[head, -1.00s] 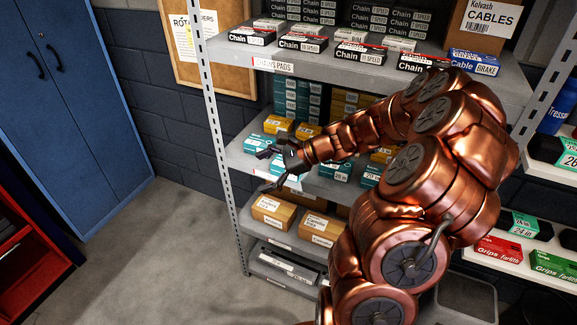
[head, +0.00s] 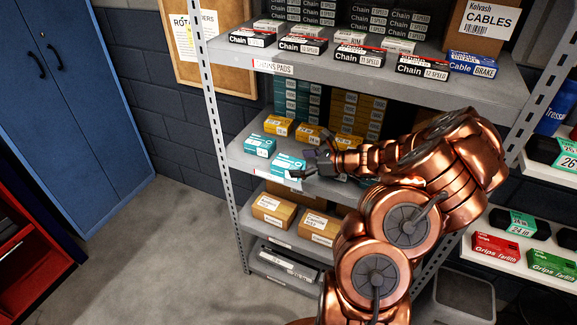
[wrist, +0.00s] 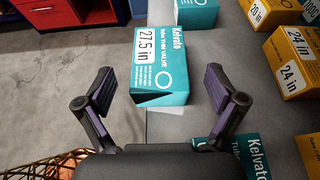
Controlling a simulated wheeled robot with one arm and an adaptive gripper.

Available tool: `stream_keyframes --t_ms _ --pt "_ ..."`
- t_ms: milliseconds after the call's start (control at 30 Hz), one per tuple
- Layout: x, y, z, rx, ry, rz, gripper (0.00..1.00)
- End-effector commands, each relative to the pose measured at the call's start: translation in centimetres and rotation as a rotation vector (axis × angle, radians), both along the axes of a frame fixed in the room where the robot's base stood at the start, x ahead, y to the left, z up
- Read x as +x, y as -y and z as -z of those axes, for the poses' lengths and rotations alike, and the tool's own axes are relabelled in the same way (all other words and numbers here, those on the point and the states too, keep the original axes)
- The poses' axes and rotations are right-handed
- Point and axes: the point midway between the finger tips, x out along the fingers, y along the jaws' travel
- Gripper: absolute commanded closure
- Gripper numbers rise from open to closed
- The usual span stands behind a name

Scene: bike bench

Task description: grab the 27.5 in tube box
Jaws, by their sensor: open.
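The 27.5 in tube box (wrist: 160,66) is teal and white and lies on the grey shelf, its "27.5 in" label facing up in the wrist view. In the head view it appears to be the teal box (head: 288,163) at the shelf's front edge. My gripper (wrist: 160,92) is open and empty, its two fingers spread on either side of the box's near end, apart from it. In the head view my gripper (head: 305,166) is just right of that box. The depth between fingers and box is hard to judge.
Another teal box (wrist: 196,14) lies beyond it, and one (wrist: 240,155) sits close at the right finger. Orange boxes, including a 24 in one (wrist: 291,62), stand to the right. The shelf above (head: 330,62) holds chain boxes. Open floor (head: 150,240) lies to the left.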

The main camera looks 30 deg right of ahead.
Motion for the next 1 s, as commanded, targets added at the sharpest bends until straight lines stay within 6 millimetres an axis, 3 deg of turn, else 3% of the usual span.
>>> stream_keyframes --t_ms 333,733,1000 --pt "3.1 -2.0 1.3 0.004 -0.002 -0.005 0.06" --pt "3.7 -2.3 1.6 0.001 -0.001 -0.003 0.06" --pt "3.6 -2.3 1.6 0.001 -0.001 -0.001 0.34"
